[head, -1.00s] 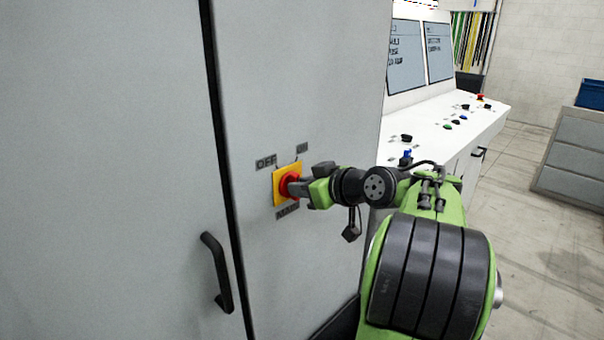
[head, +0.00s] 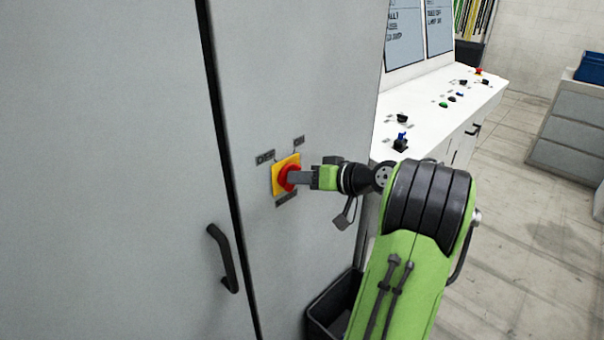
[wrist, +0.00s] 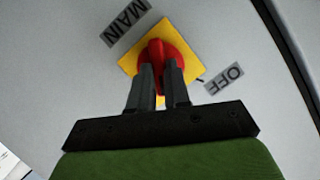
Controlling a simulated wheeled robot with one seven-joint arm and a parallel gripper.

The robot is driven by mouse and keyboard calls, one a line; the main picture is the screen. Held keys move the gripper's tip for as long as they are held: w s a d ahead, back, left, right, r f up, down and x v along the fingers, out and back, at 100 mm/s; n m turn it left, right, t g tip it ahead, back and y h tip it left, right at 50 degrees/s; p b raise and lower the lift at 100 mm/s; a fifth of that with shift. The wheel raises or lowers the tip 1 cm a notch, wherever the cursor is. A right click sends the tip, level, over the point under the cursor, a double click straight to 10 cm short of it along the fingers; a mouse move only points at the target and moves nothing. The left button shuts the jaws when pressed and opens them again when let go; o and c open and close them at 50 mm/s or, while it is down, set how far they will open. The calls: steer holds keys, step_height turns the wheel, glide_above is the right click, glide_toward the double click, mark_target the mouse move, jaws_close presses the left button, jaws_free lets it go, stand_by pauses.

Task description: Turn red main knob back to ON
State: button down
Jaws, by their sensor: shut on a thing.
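The red main knob (head: 287,178) sits on a square yellow plate (head: 279,188) on the grey cabinet door. Around the plate are an OFF label (head: 265,157) at upper left, an ON label (head: 299,140) at upper right and a MAIN label (head: 286,198) below. My gripper (head: 298,178) reaches the knob from the right. In the wrist view, the two dark fingers of my gripper (wrist: 160,72) are closed on either side of the raised grip of the red knob (wrist: 157,50). The fingers hide part of the knob, and I cannot tell exactly which label it points to.
A black door handle (head: 223,258) is at lower left on the neighbouring cabinet door. A white control desk (head: 425,120) with small buttons and screens stands to the right. A dark bin (head: 330,305) is on the floor below my arm. Open floor lies at right.

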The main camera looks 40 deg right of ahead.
stand_by(0.4)
steer(key=c, duration=1.1)
jaws_free()
steer(key=p+v, duration=0.4)
steer(key=v, duration=1.1)
steer(key=shift+s+r, duration=0.15)
steer(key=shift+s, duration=0.15)
